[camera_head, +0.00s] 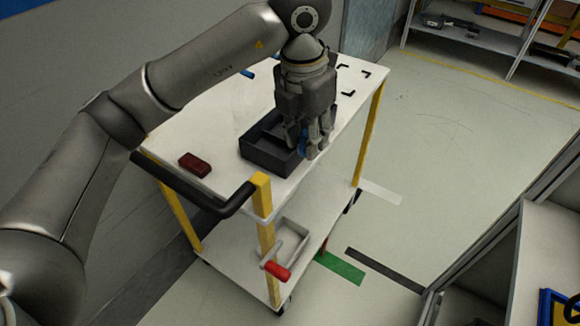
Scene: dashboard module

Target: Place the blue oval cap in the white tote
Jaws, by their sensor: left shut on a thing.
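My left gripper (308,150) points down over the white cart's top, at the right side of a dark box. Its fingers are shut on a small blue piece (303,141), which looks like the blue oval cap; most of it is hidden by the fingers. I cannot tell whether the piece is clear of the dark box (263,158). A pale, shallow tray (294,236) sits on the cart's lower shelf; I cannot tell whether it is the white tote. My right gripper is not in view.
A dark red block (195,165) lies left on the cart top (222,128). Another blue object (247,74) lies near its far edge. A black handle (190,192) runs along the near end. A red-ended tool (277,270) is at the lower shelf. Floor to the right is clear.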

